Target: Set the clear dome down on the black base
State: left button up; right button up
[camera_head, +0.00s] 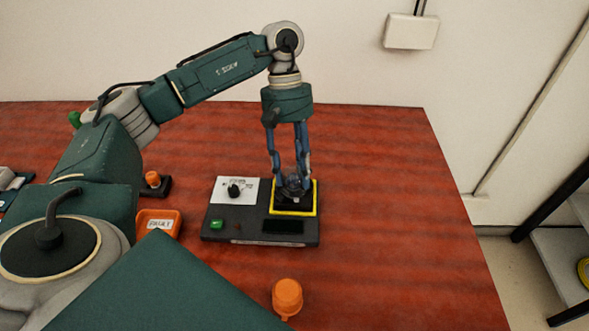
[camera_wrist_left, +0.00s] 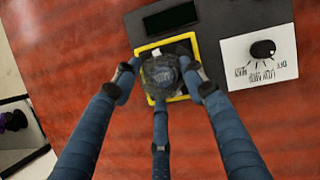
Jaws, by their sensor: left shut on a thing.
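The clear dome (camera_head: 294,185) is small, translucent and greyish. My left gripper (camera_head: 291,178) points straight down and is shut on it. The dome also shows between the blue fingers in the left wrist view (camera_wrist_left: 163,71). The black base (camera_head: 278,203) is a dark square inside a yellow border on the control panel. The dome is over the black base, at or just above it; I cannot tell if they touch. The fingers hide part of the dome and base. My right gripper is not in view.
The dark control panel (camera_head: 220,231) carries a white dial plate (camera_head: 246,185), a green button (camera_head: 217,224) and a dark display (camera_head: 283,226). An orange tray (camera_head: 172,230) and an orange-topped item (camera_head: 153,179) stand left. An orange knob-like object (camera_head: 287,294) is in front. The table's right side is clear.

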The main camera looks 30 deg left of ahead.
pick_arm(q)
jog(key=shift+f, duration=0.1)
jog(key=shift+f+b, duration=0.15)
jog(key=shift+b, duration=0.25)
jog(key=o, duration=1.2)
jog(key=shift+o, duration=0.4)
jog(key=shift+o, duration=1.3)
